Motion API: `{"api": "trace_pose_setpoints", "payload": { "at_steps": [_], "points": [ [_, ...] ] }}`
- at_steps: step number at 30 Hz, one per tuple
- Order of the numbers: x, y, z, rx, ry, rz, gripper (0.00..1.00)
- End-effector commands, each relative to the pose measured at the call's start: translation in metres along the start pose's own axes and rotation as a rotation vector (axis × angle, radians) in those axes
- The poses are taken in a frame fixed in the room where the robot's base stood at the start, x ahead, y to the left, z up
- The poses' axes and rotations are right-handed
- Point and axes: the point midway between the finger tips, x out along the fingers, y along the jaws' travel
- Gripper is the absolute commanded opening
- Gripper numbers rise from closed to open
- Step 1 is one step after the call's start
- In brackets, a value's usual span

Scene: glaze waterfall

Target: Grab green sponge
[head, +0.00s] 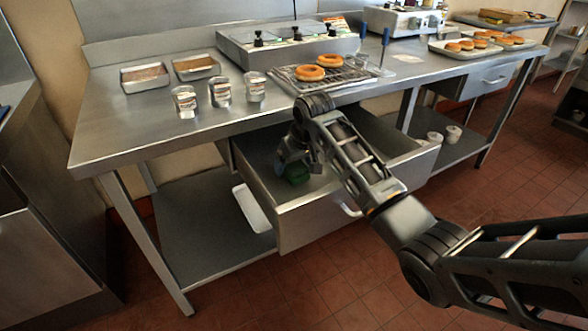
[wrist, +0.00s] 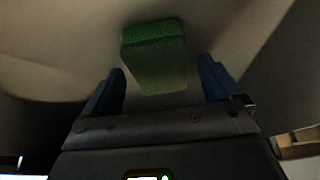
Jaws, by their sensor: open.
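A green sponge (head: 296,173) lies inside an open metal drawer (head: 318,217) under the steel table. In the wrist view the sponge (wrist: 155,55) is a green block ahead of my gripper, between the lines of its two blue fingers. My gripper (wrist: 165,82) is open, with the fingers well apart on either side of the sponge's near end. I cannot tell how deep the fingers reach around it. In the head view my gripper (head: 290,157) is down in the drawer just above the sponge, and my wrist partly hides it.
The steel tabletop (head: 130,115) is above and behind the drawer. It holds glass cups (head: 220,92), trays (head: 145,77) and a rack (head: 345,75) with two doughnuts (head: 310,72). A lower shelf (head: 205,245) is beneath.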

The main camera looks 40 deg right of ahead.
Motion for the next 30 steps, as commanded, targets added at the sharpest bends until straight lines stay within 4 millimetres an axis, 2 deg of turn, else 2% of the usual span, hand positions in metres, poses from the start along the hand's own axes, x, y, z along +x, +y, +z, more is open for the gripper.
{"api": "trace_pose_setpoints", "payload": {
  "at_steps": [17,30],
  "points": [
    [0.004,-0.0001,0.0019,0.0,-0.001,0.0,0.92],
    [0.0039,-0.0001,0.0018,0.0,-0.001,0.0,0.51]
  ]
}}
